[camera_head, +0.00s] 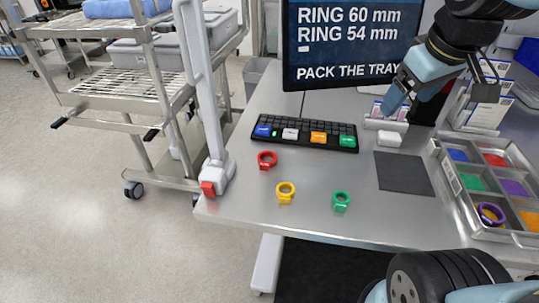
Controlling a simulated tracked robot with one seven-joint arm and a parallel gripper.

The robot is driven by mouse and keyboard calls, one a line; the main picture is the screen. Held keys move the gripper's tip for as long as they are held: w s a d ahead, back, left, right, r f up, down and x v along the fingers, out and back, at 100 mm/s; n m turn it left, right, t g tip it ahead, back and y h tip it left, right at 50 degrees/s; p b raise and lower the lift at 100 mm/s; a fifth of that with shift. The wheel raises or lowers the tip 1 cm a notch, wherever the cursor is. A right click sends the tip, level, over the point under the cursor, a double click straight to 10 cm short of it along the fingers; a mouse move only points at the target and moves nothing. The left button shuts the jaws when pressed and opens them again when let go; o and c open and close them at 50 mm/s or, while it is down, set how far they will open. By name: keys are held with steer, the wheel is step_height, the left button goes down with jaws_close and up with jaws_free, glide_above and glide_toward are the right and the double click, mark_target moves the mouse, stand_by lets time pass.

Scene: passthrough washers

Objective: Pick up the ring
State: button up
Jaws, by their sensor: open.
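Three small tabbed rings lie apart on the steel table. The red ring (267,159) is at the left, the yellow ring (285,192) is in the middle near the front, and the green ring (341,201) is to its right. A purple ring (491,214) sits in the compartment tray (453,199) at the right. My gripper (392,106) is open and empty, up at the right above the back of the table, well away from the loose rings. Its fingertips are small and partly unclear.
A dark keypad (304,132) with coloured keys lies behind the rings. A monitor (352,45) stands at the back. A grey mat (404,174) and white block (389,139) lie right of them. A white post (207,100) rises at the table's left edge, beside a wire cart (125,86).

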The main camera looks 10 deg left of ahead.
steer(key=w+a+f+n+g, duration=0.1)
steer(key=w+a+n, duration=0.1)
steer(key=a+n, duration=0.2)
steer(key=w+a+f+n, duration=0.1)
steer(key=w+a+n, duration=0.1)
steer(key=a+n, duration=0.2)
steer(key=w+a+f+n+g, duration=0.1)
steer(key=w+a+n, duration=0.1)
steer(key=a+n, duration=0.2)
steer(key=shift+w+a+n+g, duration=0.2)
steer(key=shift+n+g, duration=0.1)
steer(key=shift+n, duration=0.2)
steer(key=n+g, duration=0.2)
steer(key=n, duration=1.1)
glide_above(267, 153)
steer(key=s, duration=0.2)
steer(key=shift+h, duration=0.3)
steer(key=f, duration=1.4)
steer(key=shift+s+f, duration=0.2)
steer(key=shift+f, duration=0.05)
steer(key=shift+w+d+f, duration=0.1)
steer(key=shift+w+f, duration=0.1)
steer(key=shift+f, duration=1.3)
steer(key=shift+w+f, duration=0.15)
steer(key=shift+f, duration=1.3)
steer(key=c, duration=1.1)
